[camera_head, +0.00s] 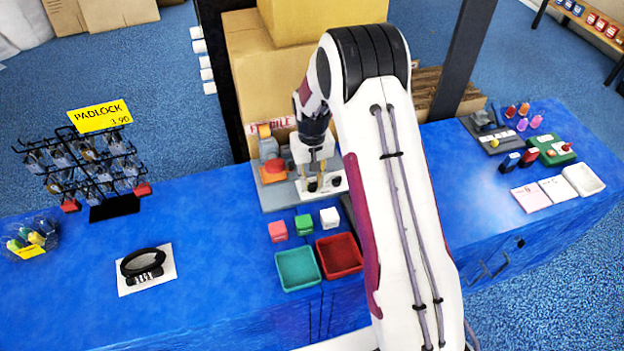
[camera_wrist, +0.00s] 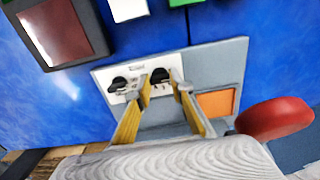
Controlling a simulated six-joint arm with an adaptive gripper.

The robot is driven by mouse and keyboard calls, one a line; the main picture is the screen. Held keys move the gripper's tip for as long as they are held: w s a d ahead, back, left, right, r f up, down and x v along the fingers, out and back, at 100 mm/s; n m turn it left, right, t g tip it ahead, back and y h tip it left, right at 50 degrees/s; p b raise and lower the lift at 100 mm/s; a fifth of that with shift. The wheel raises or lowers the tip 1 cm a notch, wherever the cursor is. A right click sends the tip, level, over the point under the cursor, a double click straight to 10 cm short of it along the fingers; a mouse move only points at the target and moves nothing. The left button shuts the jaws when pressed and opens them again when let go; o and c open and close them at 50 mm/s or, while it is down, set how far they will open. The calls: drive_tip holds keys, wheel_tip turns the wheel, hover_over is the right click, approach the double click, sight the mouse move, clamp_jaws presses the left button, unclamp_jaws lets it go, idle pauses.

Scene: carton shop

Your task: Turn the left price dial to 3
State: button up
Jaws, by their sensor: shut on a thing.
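The price device (camera_head: 272,190) is a grey panel with a white plate that carries two black dials. The left dial (camera_head: 313,186) is under my gripper (camera_head: 313,166), which points down with its fingertips at the dial. In the wrist view my gripper (camera_wrist: 161,86) has its two yellowish fingers on either side of this dial (camera_wrist: 160,75), shut on it. The other dial (camera_head: 335,181) stands free beside it and also shows in the wrist view (camera_wrist: 118,84). The dial markings are too small to read.
A red tray (camera_head: 339,267) and a green tray (camera_head: 279,282) lie in front, with pink (camera_head: 278,231), green (camera_head: 304,224) and white (camera_head: 329,217) blocks. A padlock rack (camera_head: 95,165) stands left. A red-orange knob (camera_head: 273,168) rises beside the dials.

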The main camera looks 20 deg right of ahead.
sight(312, 184)
drive_tip(key=shift+m, duration=2.9)
drive_tip(key=o, duration=1.1)
drive_tip(key=shift+r, duration=0.15)
wheel_tip(312, 184, up, 12)
